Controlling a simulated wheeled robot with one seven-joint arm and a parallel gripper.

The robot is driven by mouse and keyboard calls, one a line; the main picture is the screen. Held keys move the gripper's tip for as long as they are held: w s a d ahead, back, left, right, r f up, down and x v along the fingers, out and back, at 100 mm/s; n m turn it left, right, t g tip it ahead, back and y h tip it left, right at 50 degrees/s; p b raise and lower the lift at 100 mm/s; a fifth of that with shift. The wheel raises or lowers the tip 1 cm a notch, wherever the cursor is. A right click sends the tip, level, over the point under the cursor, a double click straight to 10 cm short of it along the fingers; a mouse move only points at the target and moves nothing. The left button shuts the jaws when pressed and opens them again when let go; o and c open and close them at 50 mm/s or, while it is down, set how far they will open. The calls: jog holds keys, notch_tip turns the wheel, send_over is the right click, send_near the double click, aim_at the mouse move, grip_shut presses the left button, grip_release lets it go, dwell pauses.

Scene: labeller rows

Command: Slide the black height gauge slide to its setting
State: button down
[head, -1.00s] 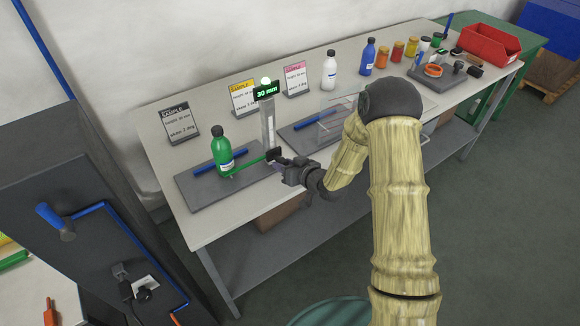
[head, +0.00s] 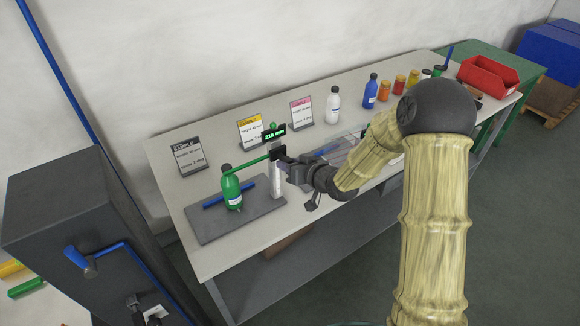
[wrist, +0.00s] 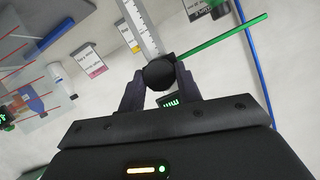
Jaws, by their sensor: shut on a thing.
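The height gauge is a pale upright post (head: 276,184) with scale marks, standing on a grey base plate (head: 225,224). Its black slide (head: 278,152) is high on the post, close under the green display (head: 274,134); the display's number is too small to read surely. A green arm (head: 250,161) runs left from the slide, over the top of a green bottle (head: 232,190); I cannot tell whether they touch. My gripper (head: 287,158) is shut on the slide. In the wrist view my fingers (wrist: 160,88) flank the round black knob (wrist: 158,74) against the scale.
A dark sample card (head: 187,158), a yellow-headed card (head: 251,130) and a pink-headed card (head: 301,113) stand behind. A white bottle (head: 332,105) and a blue bottle (head: 370,92) stand further right. A clear panel is partly behind my arm. A dark cabinet (head: 75,205) is at left.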

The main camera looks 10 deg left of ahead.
jog(key=shift+w+r, duration=0.15)
jog(key=shift+r, duration=0.25)
jog(key=c, duration=1.1)
grip_release()
jog(key=shift+o, duration=0.5)
jog(key=shift+f, duration=0.15)
jog(key=b+v, duration=0.2)
jog(key=v, duration=1.5)
jog(key=shift+s, duration=0.3)
jog(key=shift+d, duration=0.15)
